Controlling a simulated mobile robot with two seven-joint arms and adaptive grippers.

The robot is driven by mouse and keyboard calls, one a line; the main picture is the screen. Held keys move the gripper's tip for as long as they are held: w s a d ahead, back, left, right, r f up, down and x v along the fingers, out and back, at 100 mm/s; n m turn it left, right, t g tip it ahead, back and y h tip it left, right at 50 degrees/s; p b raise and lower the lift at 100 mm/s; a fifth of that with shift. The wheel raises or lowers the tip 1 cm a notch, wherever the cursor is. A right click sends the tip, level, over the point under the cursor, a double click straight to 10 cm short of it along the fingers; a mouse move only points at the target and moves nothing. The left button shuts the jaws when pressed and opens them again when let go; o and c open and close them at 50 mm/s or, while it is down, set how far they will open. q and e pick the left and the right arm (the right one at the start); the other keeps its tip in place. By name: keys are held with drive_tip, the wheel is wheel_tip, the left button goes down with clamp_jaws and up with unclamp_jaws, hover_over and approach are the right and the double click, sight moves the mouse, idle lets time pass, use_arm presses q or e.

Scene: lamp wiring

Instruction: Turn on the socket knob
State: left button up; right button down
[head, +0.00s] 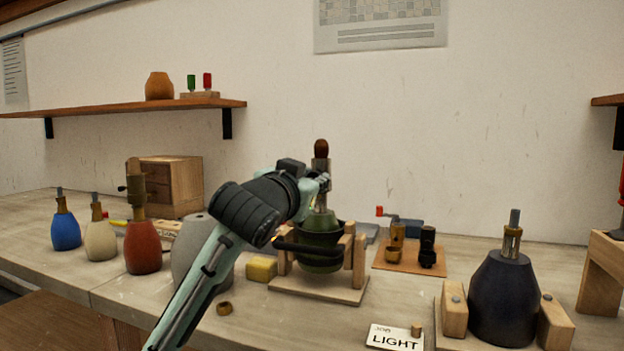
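A green lamp base (321,255) stands upright in a wooden cradle (318,288) near the middle of the bench. A metal socket (321,165) rises from its neck, with a brown rounded piece (321,147) on top. My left gripper (323,184) reaches in from the lower left, its fingertips at the socket's side. The fingers are small and overlap the socket, so I cannot tell whether they are open, shut or touching it. The socket's knob is not visible; the gripper covers that area. My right gripper is not in view.
Blue (65,231), cream (100,241) and red (142,247) lamp bases stand at left, with a grey one behind my arm. A dark lamp base (506,300) sits between wooden blocks at right. A yellow block (261,269) and a LIGHT card (394,338) lie near the cradle.

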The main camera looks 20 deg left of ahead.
use_arm(q)
clamp_jaws()
drive_tip(key=shift+f+m, duration=0.15)
drive_tip(key=shift+m, duration=9.05)
drive_tip(key=o, duration=0.7)
unclamp_jaws()
drive_tip(key=shift+c, duration=0.2)
drive_tip(key=s, duration=0.7)
drive_tip(key=shift+s, duration=0.3)
